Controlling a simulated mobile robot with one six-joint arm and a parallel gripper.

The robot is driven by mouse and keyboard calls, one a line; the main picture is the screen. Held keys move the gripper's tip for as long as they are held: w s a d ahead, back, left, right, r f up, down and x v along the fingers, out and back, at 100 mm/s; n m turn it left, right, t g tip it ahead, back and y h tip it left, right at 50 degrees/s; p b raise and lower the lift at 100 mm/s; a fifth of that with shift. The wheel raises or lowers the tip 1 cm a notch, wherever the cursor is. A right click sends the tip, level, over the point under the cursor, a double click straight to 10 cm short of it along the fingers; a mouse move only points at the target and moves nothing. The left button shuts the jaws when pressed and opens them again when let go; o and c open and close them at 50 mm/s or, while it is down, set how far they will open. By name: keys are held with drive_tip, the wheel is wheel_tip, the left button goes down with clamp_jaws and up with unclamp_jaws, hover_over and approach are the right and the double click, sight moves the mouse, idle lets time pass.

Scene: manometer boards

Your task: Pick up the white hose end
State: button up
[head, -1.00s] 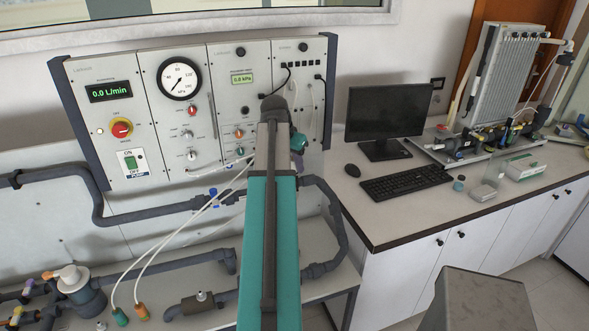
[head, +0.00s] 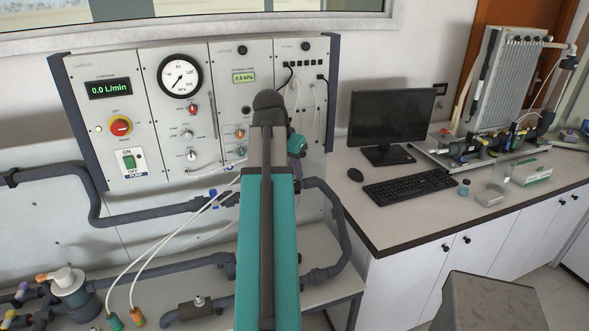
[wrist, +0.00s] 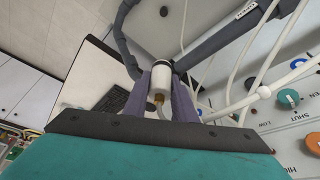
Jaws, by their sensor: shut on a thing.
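In the wrist view, my gripper (wrist: 161,78) is shut on the white hose end (wrist: 162,72), a white cylinder with a brass-coloured tip between the two grey-purple fingers. In the head view my own arm hides the hose end and most of the gripper. Thin white hoses run close by on the right in the wrist view.
The instrument panel (head: 120,80) with knobs and a dial stands behind my arm. Grey pipes (head: 160,212) run below it. Two white hoses with green and orange ends hang at lower left. A monitor (head: 390,117) and keyboard (head: 408,188) sit on the right desk.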

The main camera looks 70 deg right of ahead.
drive_tip(key=s+a+b, duration=0.1)
drive_tip(key=a+b, duration=0.1)
drive_tip(key=a, duration=0.6)
drive_tip(key=shift+s+a+r, duration=0.15)
drive_tip(key=shift+s+r, duration=0.1)
drive_tip(key=shift+r, duration=0.15)
idle(1.0)
drive_tip(key=w+a+f+n+t+b, duration=0.1)
drive_tip(key=w+a+f+n, duration=0.15)
drive_tip(key=w+a, duration=0.65)
drive_tip(key=w+a+f+n+t+b, duration=0.15)
drive_tip(key=w+a+n, duration=0.3)
drive_tip(key=w, duration=0.85)
drive_tip(key=w+a+f+n+t, duration=0.1)
drive_tip(key=w+a+f+n, duration=0.2)
drive_tip(key=w+a, duration=0.65)
drive_tip(key=w+a+f+n+y, duration=0.1)
drive_tip(key=w+a+f+n, duration=0.1)
drive_tip(key=w+a, duration=0.3)
drive_tip(key=w+a+f+n+t+y+b, duration=0.1)
drive_tip(key=w+a+n, duration=0.4)
drive_tip(key=a, duration=0.9)
drive_tip(key=w+a+f+n+t+y, duration=0.1)
drive_tip(key=w+a+f+n+y, duration=0.1)
drive_tip(key=w+a, duration=0.4)
drive_tip(key=a+f+n, duration=0.1)
drive_tip(key=a+n, duration=0.1)
drive_tip(key=a, duration=0.2)
drive_tip(key=shift+b, duration=0.3)
drive_tip(key=shift+a+r, duration=0.1)
